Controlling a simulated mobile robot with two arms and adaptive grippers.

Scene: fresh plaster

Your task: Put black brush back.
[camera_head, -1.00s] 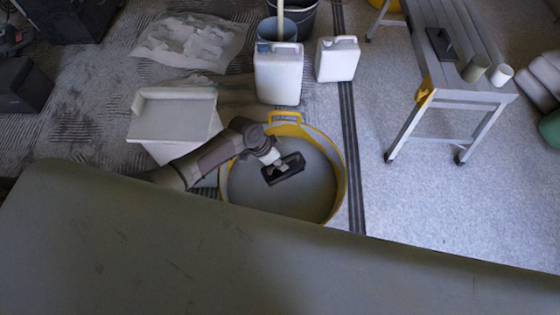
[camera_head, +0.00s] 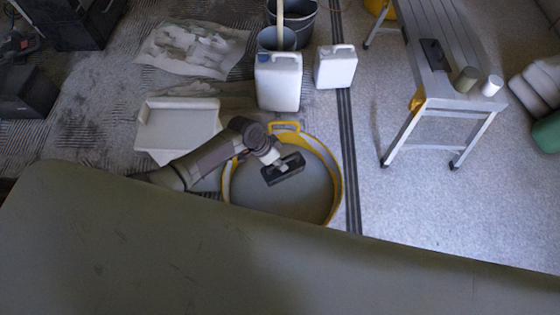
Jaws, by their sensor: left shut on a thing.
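My left gripper (camera_head: 274,162) reaches in from the left over a round yellow-rimmed tub (camera_head: 338,188). It is shut on a black, block-like thing, which I take to be the black brush (camera_head: 292,169). The brush is held over the tub's grey inside, tilted in the picture; whether it touches anything below I cannot tell. The jaws themselves are small and partly hidden. A flat black tool (camera_head: 434,54) lies on a grey slatted bench (camera_head: 457,98) at the right. My right gripper is not in view.
A white tray-like box (camera_head: 178,128) stands left of the tub. Two white canisters (camera_head: 278,82) (camera_head: 336,68) and dark buckets (camera_head: 300,22) stand behind it. An olive cup (camera_head: 466,79) and a white cup (camera_head: 492,85) stand on the bench. The floor between tub and bench is clear.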

